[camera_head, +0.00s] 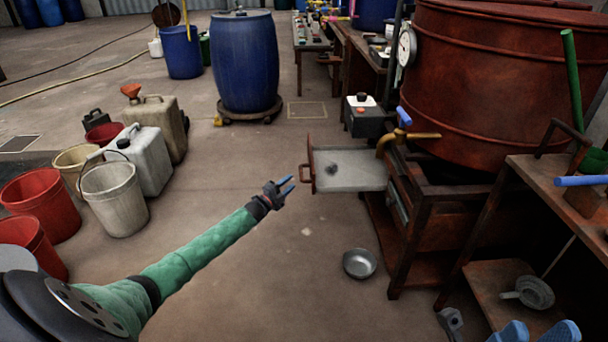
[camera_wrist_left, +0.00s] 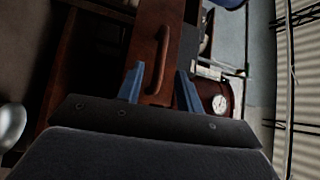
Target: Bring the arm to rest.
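My left arm, in a green sleeve, reaches in from the lower left of the head view. Its gripper (camera_head: 286,185) is in the air, left of the steel drawer or tray (camera_head: 350,172) under the red vat. Its blue fingers stand apart with nothing between them. In the left wrist view the open fingers (camera_wrist_left: 160,88) frame a brown handle (camera_wrist_left: 162,60) that lies beyond them, and I see no grip on it.
The rusty red vat (camera_head: 500,80) with a gauge (camera_head: 407,47) stands on the right. A metal bowl (camera_head: 360,263) lies on the floor. Buckets (camera_head: 113,200) and jerrycans (camera_head: 148,160) stand left; a blue barrel (camera_head: 247,62) stands behind.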

